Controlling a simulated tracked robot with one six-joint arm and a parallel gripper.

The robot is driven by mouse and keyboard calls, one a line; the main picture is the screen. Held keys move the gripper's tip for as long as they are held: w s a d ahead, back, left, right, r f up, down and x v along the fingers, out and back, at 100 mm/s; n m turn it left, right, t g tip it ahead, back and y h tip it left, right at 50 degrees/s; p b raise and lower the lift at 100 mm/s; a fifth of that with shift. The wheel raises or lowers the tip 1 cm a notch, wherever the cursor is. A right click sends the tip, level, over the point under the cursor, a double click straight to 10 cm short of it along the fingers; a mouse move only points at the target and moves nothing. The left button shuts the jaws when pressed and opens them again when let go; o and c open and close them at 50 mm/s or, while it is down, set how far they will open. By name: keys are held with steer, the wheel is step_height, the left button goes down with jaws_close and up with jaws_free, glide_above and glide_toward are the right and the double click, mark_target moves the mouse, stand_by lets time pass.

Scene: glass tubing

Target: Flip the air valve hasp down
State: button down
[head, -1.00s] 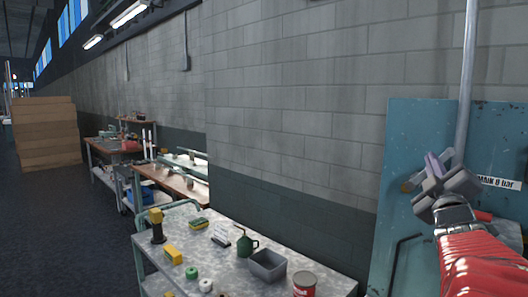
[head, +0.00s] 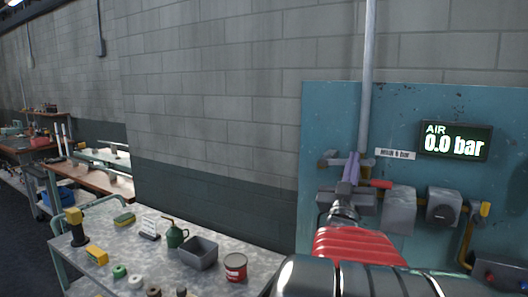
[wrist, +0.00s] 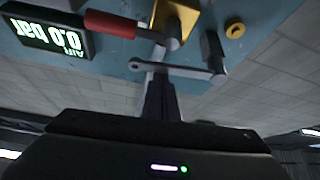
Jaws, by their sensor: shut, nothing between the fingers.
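The air valve is on a blue panel (head: 325,120), with a red handle (head: 381,184) pointing right. The wrist view, upside down, shows the red handle (wrist: 110,24) and the yellow valve body (wrist: 180,16). A grey bar, seemingly the hasp (wrist: 190,72), crosses just beyond my fingertips, with a dark block (wrist: 213,50) at one end. My gripper (head: 351,162) is shut and empty in front of the valve, left of the red handle. Its fingers (wrist: 160,85) meet the bar's outline in the wrist view; I cannot tell whether they touch. In the head view they partly hide the valve.
The display (head: 455,141) reads AIR 0.0 bar. A vertical pipe (head: 369,60) runs above. A grey workbench (head: 125,262) with small items stands at left.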

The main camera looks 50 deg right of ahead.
steer(key=shift+s+f+m, duration=0.1)
steer(key=shift+f+m, duration=0.2)
steer(key=shift+f, duration=0.45)
steer(key=shift+f, duration=0.1)
step_height(320, 180, up, 4)
steer(key=a, duration=0.1)
steer(key=v, duration=0.9)
steer(key=shift+a+f, duration=0.25)
steer(key=shift+a, duration=0.1)
stand_by(0.3)
